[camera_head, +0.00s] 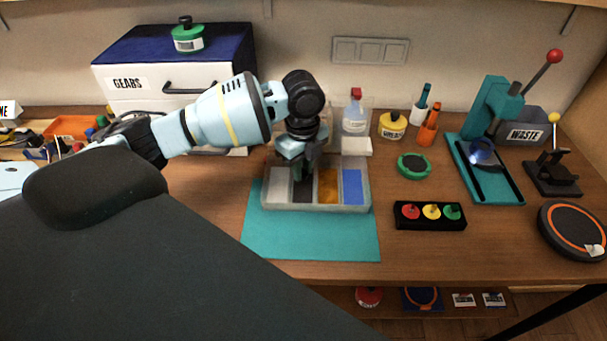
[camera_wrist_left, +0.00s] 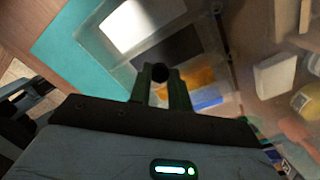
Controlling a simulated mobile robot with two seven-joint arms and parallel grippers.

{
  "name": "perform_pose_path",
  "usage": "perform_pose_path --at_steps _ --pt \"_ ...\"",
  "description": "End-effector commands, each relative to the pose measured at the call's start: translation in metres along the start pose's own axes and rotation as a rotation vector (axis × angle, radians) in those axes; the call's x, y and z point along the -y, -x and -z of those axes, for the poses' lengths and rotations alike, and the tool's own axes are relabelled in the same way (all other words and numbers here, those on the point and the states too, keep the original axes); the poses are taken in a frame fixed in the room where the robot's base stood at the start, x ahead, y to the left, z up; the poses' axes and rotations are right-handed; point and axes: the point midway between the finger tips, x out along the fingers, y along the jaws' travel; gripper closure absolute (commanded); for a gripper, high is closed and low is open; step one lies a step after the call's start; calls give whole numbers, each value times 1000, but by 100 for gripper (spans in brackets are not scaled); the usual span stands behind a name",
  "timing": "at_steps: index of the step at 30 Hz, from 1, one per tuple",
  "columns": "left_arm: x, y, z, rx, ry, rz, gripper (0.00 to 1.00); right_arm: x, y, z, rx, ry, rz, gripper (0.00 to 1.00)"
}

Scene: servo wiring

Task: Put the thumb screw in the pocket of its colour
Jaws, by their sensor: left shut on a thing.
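The thumb screw (camera_wrist_left: 160,72) shows as a small dark round thing between the fingertips in the left wrist view; most of it is hidden. My left gripper (camera_head: 301,172) is shut on it, pointing down over the pocket tray (camera_head: 318,208); the fingers also show in the left wrist view (camera_wrist_left: 161,88). The tray has a pale grey pocket (camera_head: 279,188), a black pocket (camera_head: 303,191), an orange pocket (camera_head: 328,188) and a blue pocket (camera_head: 352,187). The fingertips are above the black pocket in the head view; their exact height is unclear. My right gripper is not in view.
The tray stands on a teal mat (camera_head: 310,246). To its right are a black box with coloured buttons (camera_head: 430,216), a green disc (camera_head: 413,166) and a teal press (camera_head: 490,175). A white drawer cabinet (camera_head: 170,75) stands behind my left arm.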

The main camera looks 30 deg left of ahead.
Motion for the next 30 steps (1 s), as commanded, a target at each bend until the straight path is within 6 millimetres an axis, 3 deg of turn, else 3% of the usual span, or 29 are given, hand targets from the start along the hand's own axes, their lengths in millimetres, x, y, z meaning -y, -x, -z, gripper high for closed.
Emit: perform_pose_path --at_steps 4,11,22,23,24,30 --pt "7 -3 -6 0 1 -1 100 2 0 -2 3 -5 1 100" --pt "6 -34 -5 1 1 0 100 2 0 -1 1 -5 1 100" --pt "6 -38 -5 1 1 1 100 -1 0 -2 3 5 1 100" --pt "6 -38 -5 1 1 1 80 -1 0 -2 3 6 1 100" --pt "6 -38 -5 1 1 1 75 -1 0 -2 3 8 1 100" --pt "6 -38 -5 1 1 1 72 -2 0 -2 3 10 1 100"
